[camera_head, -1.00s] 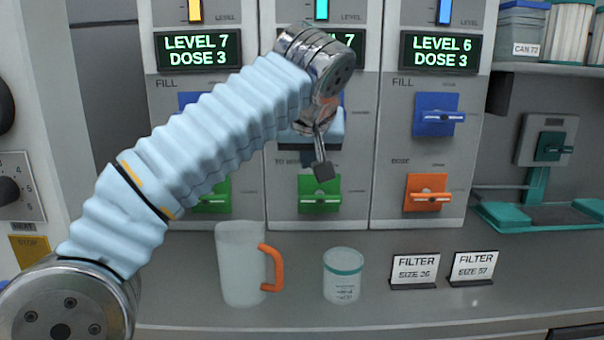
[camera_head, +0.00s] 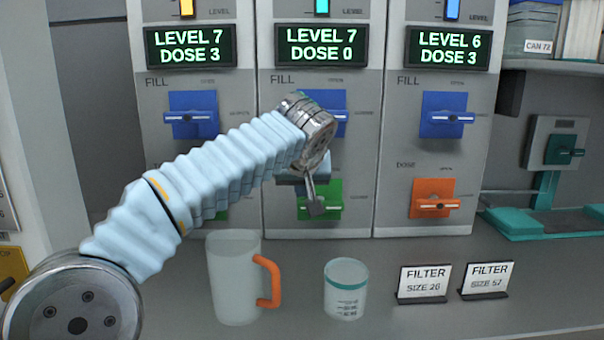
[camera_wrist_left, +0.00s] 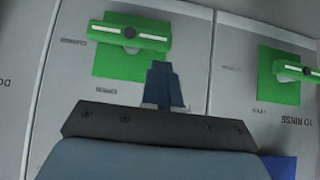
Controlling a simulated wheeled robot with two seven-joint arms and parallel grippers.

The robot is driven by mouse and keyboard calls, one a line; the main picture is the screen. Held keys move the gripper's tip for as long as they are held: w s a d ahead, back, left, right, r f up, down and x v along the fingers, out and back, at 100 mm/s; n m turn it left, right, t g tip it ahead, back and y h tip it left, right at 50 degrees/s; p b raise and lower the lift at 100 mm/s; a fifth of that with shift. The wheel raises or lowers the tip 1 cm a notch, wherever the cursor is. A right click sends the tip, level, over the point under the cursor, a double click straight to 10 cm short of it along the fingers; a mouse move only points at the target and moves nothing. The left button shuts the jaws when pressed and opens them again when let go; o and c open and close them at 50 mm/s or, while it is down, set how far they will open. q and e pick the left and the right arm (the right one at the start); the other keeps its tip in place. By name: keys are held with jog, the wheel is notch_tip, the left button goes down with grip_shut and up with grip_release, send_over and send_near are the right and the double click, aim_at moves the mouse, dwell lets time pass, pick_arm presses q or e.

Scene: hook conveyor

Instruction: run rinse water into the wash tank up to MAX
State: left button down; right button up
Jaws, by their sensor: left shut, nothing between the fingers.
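My left gripper (camera_head: 314,207) is shut and empty, in front of the middle panel's green valve (camera_head: 333,187). Its closed dark fingers (camera_wrist_left: 163,85) also show in the left wrist view, just beside a green valve plate (camera_wrist_left: 112,62) with a bar handle; I cannot tell whether they touch it. A second green valve (camera_wrist_left: 278,88) sits to the right there, near the words "TO RINSE". Each of three panels has a blue fill valve; the middle one (camera_head: 338,101) is partly behind my wrist. The middle display (camera_head: 320,47) reads LEVEL 7, DOSE 0. I cannot make out a wash tank or MAX mark.
A clear jug (camera_head: 234,280) with an orange handle and a clear cup (camera_head: 345,290) stand on the counter. Two filter signs (camera_head: 424,283) stand to their right. An orange dose valve (camera_head: 432,186) is on the right panel. My left arm covers much of the left panel's lower part.

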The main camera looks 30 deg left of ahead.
pick_arm(q)
jog(key=shift+f, duration=0.75)
pick_arm(e)
jog(key=shift+f, duration=0.15)
jog(key=shift+f, duration=0.15)
pick_arm(q)
jog(key=shift+a+f+h+b, duration=0.15)
jog(key=shift+h+b, duration=0.15)
jog(key=shift+b, duration=0.25)
pick_arm(e)
jog(key=shift+f, duration=0.35)
